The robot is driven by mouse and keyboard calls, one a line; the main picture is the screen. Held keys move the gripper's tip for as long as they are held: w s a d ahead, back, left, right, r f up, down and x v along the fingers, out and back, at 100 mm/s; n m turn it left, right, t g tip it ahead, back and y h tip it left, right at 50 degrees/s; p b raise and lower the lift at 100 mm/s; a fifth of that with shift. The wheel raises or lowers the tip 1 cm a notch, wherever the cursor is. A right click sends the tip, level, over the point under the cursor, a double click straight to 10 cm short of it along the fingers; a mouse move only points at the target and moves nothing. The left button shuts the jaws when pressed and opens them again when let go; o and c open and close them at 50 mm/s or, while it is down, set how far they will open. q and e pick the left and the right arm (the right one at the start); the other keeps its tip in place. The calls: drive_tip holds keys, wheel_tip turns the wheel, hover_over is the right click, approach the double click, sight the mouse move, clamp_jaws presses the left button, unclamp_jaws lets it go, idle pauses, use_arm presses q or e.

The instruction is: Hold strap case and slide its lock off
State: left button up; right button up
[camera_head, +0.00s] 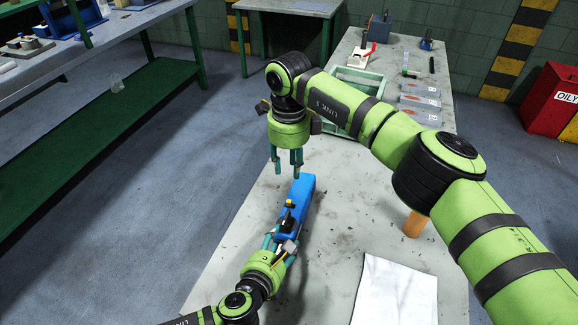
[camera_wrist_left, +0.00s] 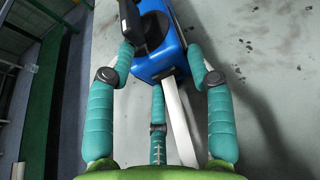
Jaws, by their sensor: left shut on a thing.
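The strap case (camera_head: 303,190) is a long blue box lying above the grey table. Black parts and a small yellow piece (camera_head: 290,203) sit along its side; I cannot tell which is the lock. My left gripper (camera_head: 279,241) is shut on the near end of the case. In the left wrist view, its teal fingers flank the blue case (camera_wrist_left: 153,69), and a pale flat strip (camera_wrist_left: 180,125) runs from the case toward the palm. My right gripper (camera_head: 287,172) hangs fingers down just beyond the far end of the case, with its fingers apart and nothing visible between them.
A white sheet (camera_head: 395,292) lies at the table's near right. An orange-brown cylinder (camera_head: 414,224) stands under my right arm. The table's left edge is close to the case.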

use_arm(q)
drive_tip(key=shift+s+f, duration=0.1)
drive_tip(key=shift+f, duration=0.1)
drive_tip(key=o, duration=1.6)
drive_tip(key=shift+c, duration=0.2)
drive_tip(key=shift+r, duration=0.1)
drive_tip(key=v, duration=1.2)
